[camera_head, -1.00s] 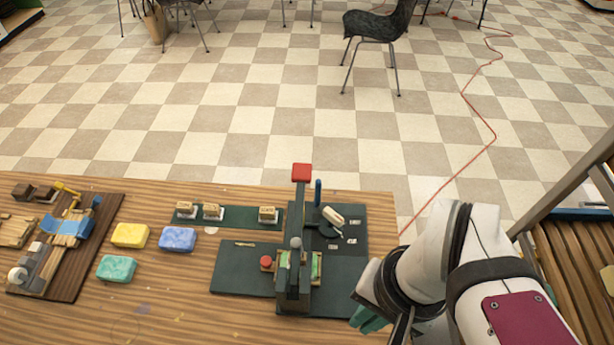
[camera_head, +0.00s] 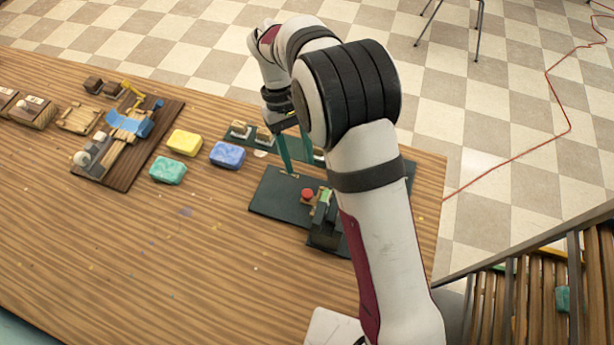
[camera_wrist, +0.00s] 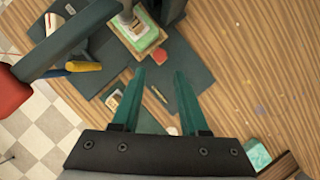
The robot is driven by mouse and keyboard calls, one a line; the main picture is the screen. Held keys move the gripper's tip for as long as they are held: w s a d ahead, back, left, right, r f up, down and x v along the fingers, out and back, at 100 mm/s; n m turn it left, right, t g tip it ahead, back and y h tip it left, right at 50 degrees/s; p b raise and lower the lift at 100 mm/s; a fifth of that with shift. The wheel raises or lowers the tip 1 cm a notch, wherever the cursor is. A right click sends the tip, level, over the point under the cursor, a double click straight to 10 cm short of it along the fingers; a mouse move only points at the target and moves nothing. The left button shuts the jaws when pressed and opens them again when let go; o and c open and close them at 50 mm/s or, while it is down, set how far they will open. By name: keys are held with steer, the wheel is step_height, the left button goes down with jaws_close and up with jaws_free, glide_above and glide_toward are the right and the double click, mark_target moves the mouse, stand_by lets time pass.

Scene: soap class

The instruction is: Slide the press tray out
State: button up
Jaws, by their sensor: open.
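The dark green soap press (camera_head: 325,232) stands on its dark base plate (camera_head: 272,200), partly hidden behind my arm. Its tray holds a green soap (camera_head: 325,196) and has a red knob (camera_head: 307,195) on its left side. The wrist view shows the tray (camera_wrist: 151,43) with the green soap (camera_wrist: 141,37) under the press head, and the red knob (camera_wrist: 160,56) on the tray's edge. My gripper (camera_head: 299,168) is open and empty, its teal fingers pointing down by the plate's far left part. In the wrist view my gripper (camera_wrist: 158,76) has the knob just beyond its fingertips, apart from them.
Yellow (camera_head: 184,142), blue (camera_head: 227,154) and green (camera_head: 167,170) soaps lie left of the press. A wooden board with a blue-topped device (camera_head: 133,125) is farther left. A strip of stamps (camera_head: 240,131) lies behind the press. The front left tabletop is clear.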

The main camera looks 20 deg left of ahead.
mark_target(307, 193)
steer(key=x, duration=0.8)
steer(key=shift+f, duration=0.2)
jaws_close()
steer(key=shift+r, duration=0.1)
stand_by(0.9)
